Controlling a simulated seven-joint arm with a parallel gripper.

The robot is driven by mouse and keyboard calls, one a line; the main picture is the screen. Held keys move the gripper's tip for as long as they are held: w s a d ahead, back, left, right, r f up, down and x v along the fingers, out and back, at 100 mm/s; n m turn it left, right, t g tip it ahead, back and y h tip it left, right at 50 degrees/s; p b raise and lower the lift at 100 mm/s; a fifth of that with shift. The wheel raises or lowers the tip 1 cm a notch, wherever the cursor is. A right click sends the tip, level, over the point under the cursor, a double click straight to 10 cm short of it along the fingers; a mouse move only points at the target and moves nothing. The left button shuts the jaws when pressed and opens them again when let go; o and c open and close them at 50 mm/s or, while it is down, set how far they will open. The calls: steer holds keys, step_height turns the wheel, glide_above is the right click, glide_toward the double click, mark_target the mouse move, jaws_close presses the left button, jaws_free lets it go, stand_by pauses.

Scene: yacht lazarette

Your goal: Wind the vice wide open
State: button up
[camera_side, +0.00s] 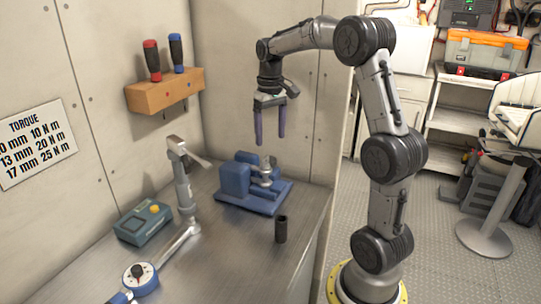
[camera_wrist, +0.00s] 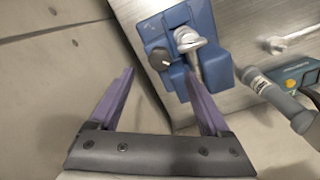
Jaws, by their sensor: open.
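The blue vice (camera_side: 234,180) sits on the metal bench, with a silver screw part (camera_side: 265,172) at its right side. In the wrist view the blue vice (camera_wrist: 222,72) is at upper centre, with a silver rounded part and rod (camera_wrist: 189,42) on top and a dark round knob-like part (camera_wrist: 161,58) beside it. My gripper (camera_side: 270,140) hangs above the vice, fingers down, open and empty, not touching it. In the wrist view my gripper's (camera_wrist: 161,74) purple fingers are spread apart. How far the vice jaws are apart cannot be told.
A dark cylinder (camera_side: 281,229) stands on the bench in front of the vice. A silver upright tool (camera_side: 184,190), a dial-headed wrench (camera_side: 139,278) and a teal box (camera_side: 142,224) are to the left. A wooden rack (camera_side: 166,91) with screwdrivers hangs on the wall behind.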

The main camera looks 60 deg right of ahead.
mark_target(271, 159)
step_height(271, 159, down, 7)
steer(key=shift+f, duration=0.15)
steer(key=shift+c, duration=0.2)
jaws_close()
steer(key=shift+n, duration=0.8)
steer(key=shift+o, duration=0.2)
jaws_free()
step_height(271, 159, up, 14)
stand_by(0.4)
